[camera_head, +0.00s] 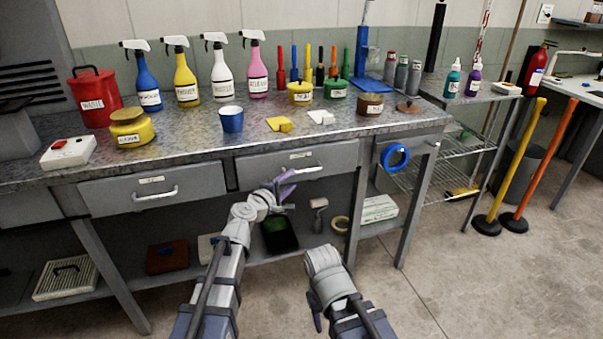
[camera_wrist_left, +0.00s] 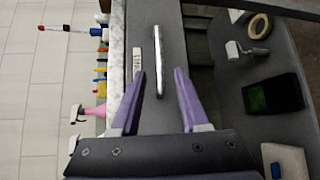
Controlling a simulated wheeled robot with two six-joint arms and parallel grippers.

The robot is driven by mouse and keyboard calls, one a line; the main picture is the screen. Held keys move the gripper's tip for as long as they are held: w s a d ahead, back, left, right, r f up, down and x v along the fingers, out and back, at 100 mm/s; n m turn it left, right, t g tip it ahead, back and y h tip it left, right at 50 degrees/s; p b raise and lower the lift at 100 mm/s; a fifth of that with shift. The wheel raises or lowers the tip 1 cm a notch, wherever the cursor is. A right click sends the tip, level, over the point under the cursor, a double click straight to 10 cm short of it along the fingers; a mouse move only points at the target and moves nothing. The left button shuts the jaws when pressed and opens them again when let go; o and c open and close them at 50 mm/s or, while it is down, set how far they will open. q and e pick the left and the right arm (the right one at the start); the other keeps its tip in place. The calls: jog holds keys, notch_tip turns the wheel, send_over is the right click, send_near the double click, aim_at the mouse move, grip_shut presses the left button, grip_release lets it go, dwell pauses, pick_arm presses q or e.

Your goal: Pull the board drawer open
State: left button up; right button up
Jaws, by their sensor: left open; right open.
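A grey drawer (camera_head: 262,171) with a small label and a silver bar handle (camera_head: 308,172) is under the middle-right of the bench top. It looks shut; its label is too small to read. My left gripper (camera_head: 284,190) is open and empty in front of this drawer, near the handle's left end. In the left wrist view the handle (camera_wrist_left: 157,60) appears between the fingertips of my left gripper (camera_wrist_left: 159,72), with space on both sides. I cannot tell whether the fingers reach past it. My right gripper (camera_head: 316,318) is open, low in front of the bench, mostly hidden by its wrist.
Another closed drawer (camera_head: 152,189) is to the left. Bottles, pots and a blue cup (camera_head: 231,119) stand on the bench top (camera_head: 195,148). The lower shelf holds a dark green-bottomed tray (camera_head: 279,236) and a roller (camera_head: 318,214). The floor in front is clear.

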aim_at(302, 172)
pick_arm(q)
jog(key=shift+b+x, duration=0.55)
jog(key=shift+x, duration=3.4)
jog(key=shift+s, duration=0.1)
grip_shut()
